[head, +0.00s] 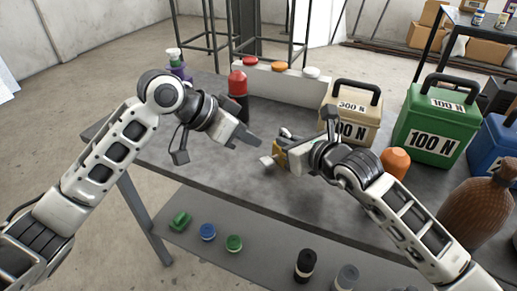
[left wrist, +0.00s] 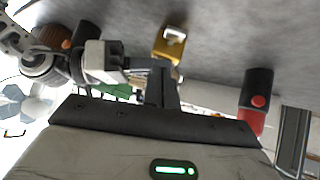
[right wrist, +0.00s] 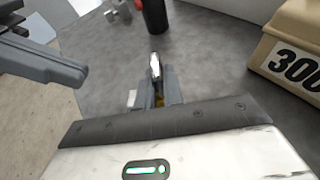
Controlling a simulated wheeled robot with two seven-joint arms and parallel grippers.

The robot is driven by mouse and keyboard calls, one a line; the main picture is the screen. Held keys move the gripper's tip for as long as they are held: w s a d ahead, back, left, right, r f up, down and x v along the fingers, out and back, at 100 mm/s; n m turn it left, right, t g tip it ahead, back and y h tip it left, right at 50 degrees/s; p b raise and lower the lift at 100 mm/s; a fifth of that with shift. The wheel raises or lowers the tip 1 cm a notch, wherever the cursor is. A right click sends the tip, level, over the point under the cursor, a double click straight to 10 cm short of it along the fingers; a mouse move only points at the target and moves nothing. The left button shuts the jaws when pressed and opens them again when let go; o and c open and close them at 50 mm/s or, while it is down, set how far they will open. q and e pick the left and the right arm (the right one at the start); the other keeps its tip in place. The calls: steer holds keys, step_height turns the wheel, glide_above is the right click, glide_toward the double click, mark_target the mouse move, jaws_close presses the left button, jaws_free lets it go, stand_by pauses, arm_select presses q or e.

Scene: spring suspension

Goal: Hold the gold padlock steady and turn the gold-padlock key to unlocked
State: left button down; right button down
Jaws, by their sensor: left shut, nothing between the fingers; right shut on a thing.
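The gold padlock (head: 279,155) is in my right gripper (head: 283,151) above the grey table. It shows as a gold body in the left wrist view (left wrist: 171,42). In the right wrist view its silver shackle (right wrist: 155,66) sticks out past the right fingers, which hide most of the body. A small pale piece (head: 267,161) juts from the padlock's left side, probably the key; it also shows in the right wrist view (right wrist: 131,97). Its turn angle is too small to tell. My left gripper (head: 259,142) is shut and empty, close to the padlock but apart from it.
A red-and-black cylinder (head: 237,84) stands behind my left gripper. A beige 300 N weight (head: 352,107) and a green 100 N weight (head: 436,120) stand at right. The table's middle is mostly clear.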

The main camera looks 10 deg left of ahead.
arm_select(q)
steer(key=v, duration=0.6)
steer(key=shift+s+d+r, duration=0.2)
steer(key=shift+s+r, duration=0.1)
steer(key=shift+s, duration=0.1)
arm_select(e)
steer(key=shift+s+a+f, duration=0.1)
steer(key=c, duration=1.5)
jaws_free()
steer(key=shift+o, duration=0.2)
